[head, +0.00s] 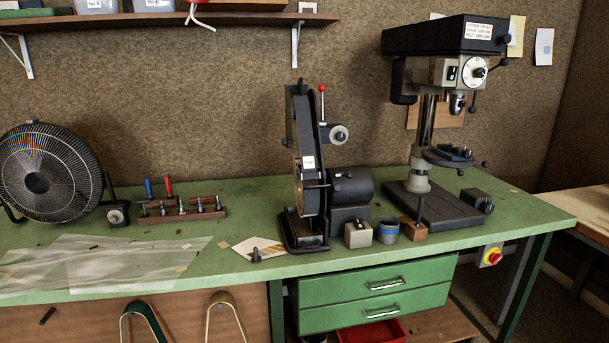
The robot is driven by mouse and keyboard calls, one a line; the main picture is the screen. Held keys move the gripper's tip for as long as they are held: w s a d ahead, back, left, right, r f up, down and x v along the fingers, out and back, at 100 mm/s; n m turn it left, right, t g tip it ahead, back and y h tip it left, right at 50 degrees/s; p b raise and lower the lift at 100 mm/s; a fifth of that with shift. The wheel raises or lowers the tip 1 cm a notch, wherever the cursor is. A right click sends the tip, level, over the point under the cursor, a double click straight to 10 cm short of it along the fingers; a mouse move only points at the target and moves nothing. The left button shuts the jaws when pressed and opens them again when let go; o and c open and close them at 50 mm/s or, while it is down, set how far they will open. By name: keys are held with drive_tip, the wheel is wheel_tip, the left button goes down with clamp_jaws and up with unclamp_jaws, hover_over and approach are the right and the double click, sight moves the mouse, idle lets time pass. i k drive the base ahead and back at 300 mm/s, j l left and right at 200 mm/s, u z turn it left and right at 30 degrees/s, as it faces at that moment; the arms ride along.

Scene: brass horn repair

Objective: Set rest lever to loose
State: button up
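A black belt grinder (352,188) stands upright near the middle of the green bench. A thin lever with a red ball (321,88) points straight up at its top. A small dark bar (318,186) sticks out across the belt at mid height, beside the motor. I cannot tell which of these parts is the rest lever, and no loose or tight marking is readable. My gripper is not in view.
A drill press (430,140) stands to the right of the grinder. A grey block (358,234) and a blue-banded cup (388,232) sit close in front. A fan (45,170) and a tool rack (180,208) stand left. A shelf (200,20) hangs above.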

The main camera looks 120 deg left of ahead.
sight(349, 175)
drive_tip(key=u, duration=3.55)
